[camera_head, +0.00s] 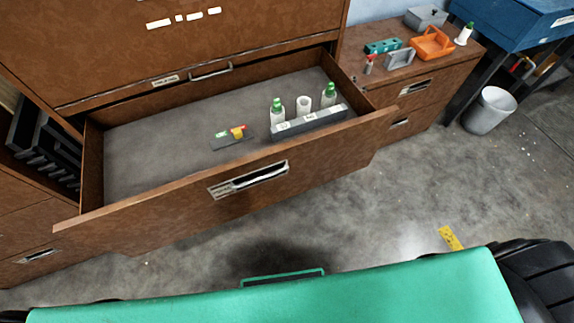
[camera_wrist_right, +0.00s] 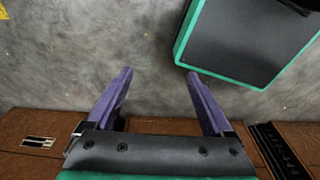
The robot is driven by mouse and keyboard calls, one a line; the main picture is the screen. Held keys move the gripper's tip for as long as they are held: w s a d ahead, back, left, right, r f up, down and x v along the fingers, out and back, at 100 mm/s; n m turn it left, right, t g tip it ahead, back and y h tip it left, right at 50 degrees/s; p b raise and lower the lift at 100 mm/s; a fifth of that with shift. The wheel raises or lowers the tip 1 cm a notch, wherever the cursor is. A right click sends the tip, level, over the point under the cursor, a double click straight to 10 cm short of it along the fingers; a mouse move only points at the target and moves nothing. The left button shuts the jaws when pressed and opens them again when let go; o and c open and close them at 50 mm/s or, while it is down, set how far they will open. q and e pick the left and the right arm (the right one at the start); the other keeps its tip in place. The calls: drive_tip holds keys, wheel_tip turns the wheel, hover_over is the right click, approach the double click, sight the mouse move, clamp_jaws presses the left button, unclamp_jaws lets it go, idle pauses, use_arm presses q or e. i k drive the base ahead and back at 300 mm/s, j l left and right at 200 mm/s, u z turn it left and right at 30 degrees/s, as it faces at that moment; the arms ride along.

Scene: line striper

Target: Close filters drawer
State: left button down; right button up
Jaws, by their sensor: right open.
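The filters drawer (camera_head: 150,219) is a wide brown drawer pulled far out of the cabinet (camera_head: 110,45) in the head view. Its front has a metal handle (camera_head: 250,176) with a label beside it. Inside are white bottles with green caps (camera_head: 278,110), a white cylinder (camera_head: 304,106), a grey box (camera_head: 310,123) and a small dark tray (camera_head: 233,143). My right gripper (camera_wrist_right: 158,76) is open and empty over the grey floor in the right wrist view, with brown furniture behind it. Neither gripper shows in the head view.
A lower cabinet (camera_head: 425,88) at the right carries an orange bin (camera_head: 432,44) and other small items. A white bucket (camera_head: 490,110) stands by a blue workbench (camera_head: 520,20). A dark rack (camera_head: 45,150) is at the left. Grey floor (camera_head: 400,190) lies clear before the drawer.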

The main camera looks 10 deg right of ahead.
sight(160, 169)
drive_tip(key=l+u, duration=0.2)
drive_tip(key=l, duration=0.25)
drive_tip(key=k+l+u, duration=0.2)
drive_tip(key=l, duration=0.2)
drive_tip(key=k+l+u, duration=0.2)
drive_tip(key=l, duration=0.25)
drive_tip(key=i, duration=0.1)
